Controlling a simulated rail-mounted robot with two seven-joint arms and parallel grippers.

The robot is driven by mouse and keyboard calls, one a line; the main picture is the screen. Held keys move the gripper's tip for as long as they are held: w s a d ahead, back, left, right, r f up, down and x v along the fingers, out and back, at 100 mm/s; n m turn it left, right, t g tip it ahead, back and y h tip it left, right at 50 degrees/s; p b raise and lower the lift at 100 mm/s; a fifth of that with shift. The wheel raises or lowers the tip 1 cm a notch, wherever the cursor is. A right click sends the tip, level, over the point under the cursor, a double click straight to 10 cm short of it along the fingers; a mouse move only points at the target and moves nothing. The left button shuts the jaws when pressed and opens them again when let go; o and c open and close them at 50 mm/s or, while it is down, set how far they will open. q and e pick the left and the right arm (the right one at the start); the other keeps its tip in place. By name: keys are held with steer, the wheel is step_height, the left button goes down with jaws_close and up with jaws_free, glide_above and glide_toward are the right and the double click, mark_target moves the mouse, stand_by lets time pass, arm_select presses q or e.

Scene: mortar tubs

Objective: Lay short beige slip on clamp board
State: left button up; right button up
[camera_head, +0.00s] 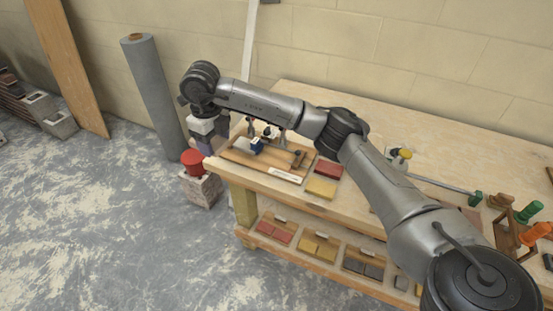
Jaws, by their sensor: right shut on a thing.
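The clamp board (240,158) lies at the left end of the workbench, with dark clamps, a small blue item (257,145) and a pale label strip (285,175) on it. My right gripper (206,151) points down just left of the board, beyond the bench's left edge. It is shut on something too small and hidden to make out. A yellowish-beige slip (321,187) lies flat on the bench right of the board, in front of a red slip (328,169). I cannot tell whether it is the short one. My left gripper is not in view.
A red tub (192,157) stands on a block (201,188) below my right gripper. The lower shelf holds trays of red, yellow (318,247) and dark slips. Tools with green and orange handles (530,211) stand at right. My right arm crosses above the bench (400,145).

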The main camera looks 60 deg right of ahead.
steer(key=d+m, duration=0.9)
steer(key=m, duration=0.6)
steer(key=m+b, duration=0.7)
steer(key=m, duration=1.3)
glide_above(273, 156)
step_height(273, 156, down, 14)
steer(key=shift+r, duration=0.2)
steer(key=shift+f+b, duration=0.65)
steer(key=shift+f, duration=2.1)
steer(key=shift+w, duration=0.1)
